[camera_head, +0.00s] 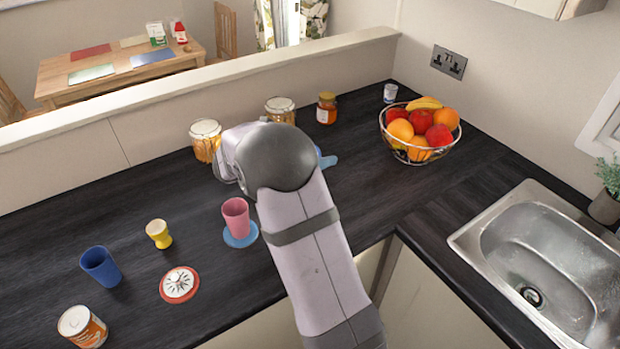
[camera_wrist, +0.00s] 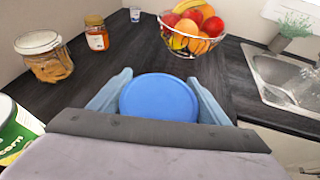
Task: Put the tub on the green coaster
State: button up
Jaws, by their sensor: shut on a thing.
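My gripper (camera_wrist: 160,88) has pale blue fingers, one on each side of a round blue-topped tub (camera_wrist: 158,99), and is shut on it. In the wrist view only the tub's top shows, so I cannot tell how high above the worktop it is. In the head view my arm hides the tub and most of the gripper; a pale blue fingertip (camera_head: 328,161) shows past the wrist. I see no green coaster in either view.
A pink cup (camera_head: 236,214) stands on a blue coaster (camera_head: 241,241). Jars (camera_head: 280,108) line the back; a fruit bowl (camera_head: 419,150) stands right. A green can (camera_wrist: 15,128) is close left.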

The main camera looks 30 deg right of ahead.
jog(key=shift+f+p, duration=0.7)
jog(key=shift+f, duration=2.85)
jog(key=shift+f, duration=0.1)
jog(key=shift+f, duration=0.15)
jog(key=o, duration=1.1)
jog(key=shift+c, duration=0.2)
jog(key=shift+r, duration=0.25)
jog(key=b+v, duration=0.3)
jog(key=v, duration=0.9)
jog(key=shift+b, duration=0.3)
